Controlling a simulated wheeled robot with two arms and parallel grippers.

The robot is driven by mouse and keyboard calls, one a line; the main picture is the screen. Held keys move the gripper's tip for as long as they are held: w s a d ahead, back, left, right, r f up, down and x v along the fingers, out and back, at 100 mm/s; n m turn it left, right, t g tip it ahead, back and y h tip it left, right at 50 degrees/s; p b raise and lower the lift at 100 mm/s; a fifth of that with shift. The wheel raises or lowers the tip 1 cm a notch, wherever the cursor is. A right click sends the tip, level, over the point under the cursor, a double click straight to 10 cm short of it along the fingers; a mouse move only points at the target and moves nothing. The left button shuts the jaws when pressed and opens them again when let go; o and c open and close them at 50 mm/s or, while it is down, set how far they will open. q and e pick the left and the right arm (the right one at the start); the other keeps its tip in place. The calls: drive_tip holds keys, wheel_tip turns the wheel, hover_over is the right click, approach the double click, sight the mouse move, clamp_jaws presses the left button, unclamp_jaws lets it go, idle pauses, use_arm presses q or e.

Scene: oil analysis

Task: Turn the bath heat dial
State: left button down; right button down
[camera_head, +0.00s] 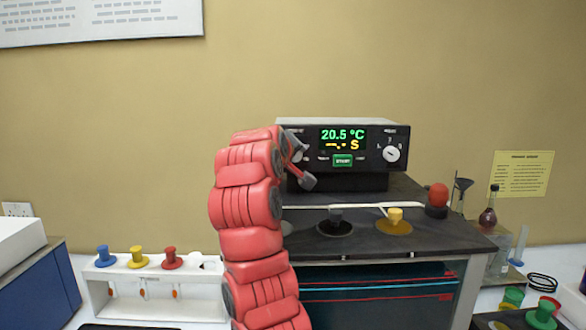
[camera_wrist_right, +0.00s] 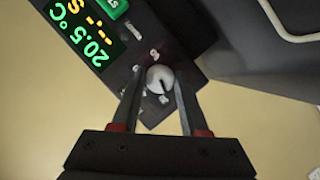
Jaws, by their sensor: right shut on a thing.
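The bath unit (camera_head: 343,181) is a black box with a display (camera_head: 343,139) reading 20.5 °C in green and "--.- S" in yellow. The dial at the left end of its panel is mostly hidden behind my right gripper (camera_head: 300,165) in the head view. In the right wrist view this round pale dial (camera_wrist_right: 160,79) with a dark pointer mark sits between the two fingers of my right gripper (camera_wrist_right: 159,90), which is shut on it. A second white dial (camera_head: 392,154) is at the panel's right end, untouched. My left gripper is not in view.
A green START button (camera_head: 343,160) lies under the display. A white rack (camera_head: 100,285) with coloured stoppers stands at left; glassware is at right.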

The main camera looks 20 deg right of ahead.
drive_tip(key=shift+m+y+b, duration=0.6)
drive_tip(key=shift+m, duration=0.2)
drive_tip(key=shift+c, duration=2.1)
unclamp_jaws()
drive_tip(key=shift+s, duration=0.1)
drive_tip(key=b+v, duration=0.1)
drive_tip(key=v, duration=1.6)
drive_tip(key=shift+r+b, duration=0.2)
drive_tip(key=shift+b, duration=0.1)
